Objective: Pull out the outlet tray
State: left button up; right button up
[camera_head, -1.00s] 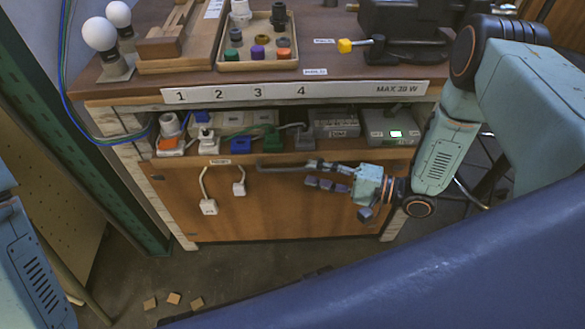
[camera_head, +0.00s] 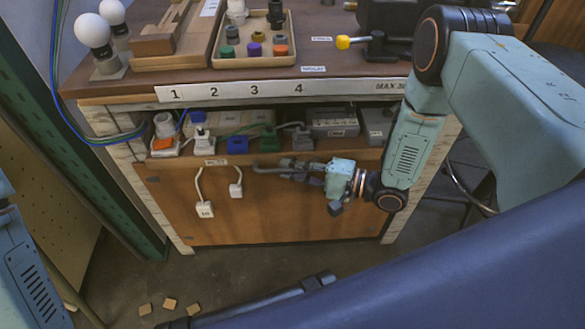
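The outlet tray (camera_head: 350,153) sits in the opening under the tabletop, with several plugs and adapters on it. A dark bar handle (camera_head: 266,169) shows at its front, to the right of the hanging plugs. My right gripper (camera_head: 288,169) reaches in from the right, its fingers at the right part of the handle. The fingers overlap the handle, and whether they are closed on it is unclear. The far right of the tray is hidden behind my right arm. My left arm shows only at the left edge; its gripper is not in view.
Two white plugs, the left (camera_head: 204,209) and right (camera_head: 236,190), hang on cords before the wooden front panel (camera_head: 280,215). Bulbs (camera_head: 93,31) and a parts tray (camera_head: 221,62) stand on the tabletop. Small wooden blocks (camera_head: 169,303) lie on the floor.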

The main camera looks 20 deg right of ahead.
grip_shut()
dwell(0.5)
